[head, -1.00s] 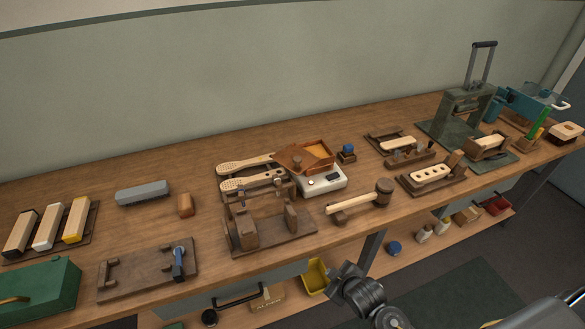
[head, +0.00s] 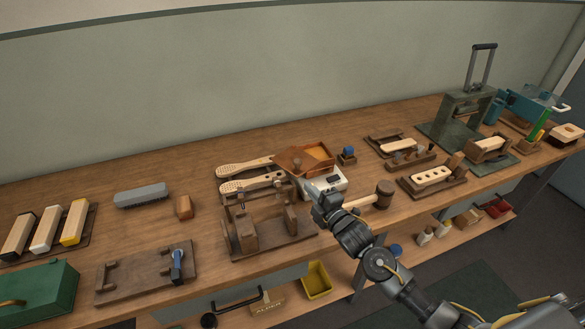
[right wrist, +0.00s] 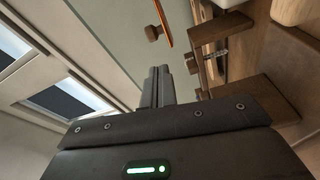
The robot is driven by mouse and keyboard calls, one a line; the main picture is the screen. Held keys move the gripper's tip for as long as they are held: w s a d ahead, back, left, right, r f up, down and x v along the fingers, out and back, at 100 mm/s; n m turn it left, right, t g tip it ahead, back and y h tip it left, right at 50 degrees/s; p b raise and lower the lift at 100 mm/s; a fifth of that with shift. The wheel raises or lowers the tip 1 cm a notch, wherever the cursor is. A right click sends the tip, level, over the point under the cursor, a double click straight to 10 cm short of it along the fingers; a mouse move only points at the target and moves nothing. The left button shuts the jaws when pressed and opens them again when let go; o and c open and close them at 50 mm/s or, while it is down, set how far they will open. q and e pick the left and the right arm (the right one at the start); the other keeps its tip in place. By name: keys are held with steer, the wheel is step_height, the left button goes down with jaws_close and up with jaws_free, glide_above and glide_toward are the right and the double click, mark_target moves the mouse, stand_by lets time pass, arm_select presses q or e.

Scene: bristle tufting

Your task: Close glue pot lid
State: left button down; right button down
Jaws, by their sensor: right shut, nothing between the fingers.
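The glue pot (head: 326,166) is a copper-brown open box with amber inside, at the middle of the bench by a white unit with a dark control (head: 333,181). In the right wrist view the lid (right wrist: 163,22) shows as a thin orange edge with a wooden knob (right wrist: 152,33). My right gripper (head: 306,185) is shut and empty, just in front of the lid; I cannot tell whether it touches. My left gripper is out of view.
A wooden clamp fixture (head: 243,235) stands close to the left of my right gripper. Two perforated pale paddles (head: 245,184) lie behind it. A mallet (head: 383,194) lies to the right. A small blue-topped bottle (head: 348,153) stands behind right. Bare bench lies at the back left.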

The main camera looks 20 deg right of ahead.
mark_target(296, 174)
steer(key=x, duration=0.3)
steer(key=p+x, duration=0.1)
steer(key=x, duration=0.3)
steer(key=p+x, duration=0.1)
steer(key=x, duration=0.2)
steer(key=shift+w+r, duration=0.2)
steer(key=shift+r, duration=0.2)
steer(key=shift+s+d+n+y, duration=0.2)
steer(key=shift+d+n+y, duration=0.25)
steer(key=shift+n+y, duration=0.15)
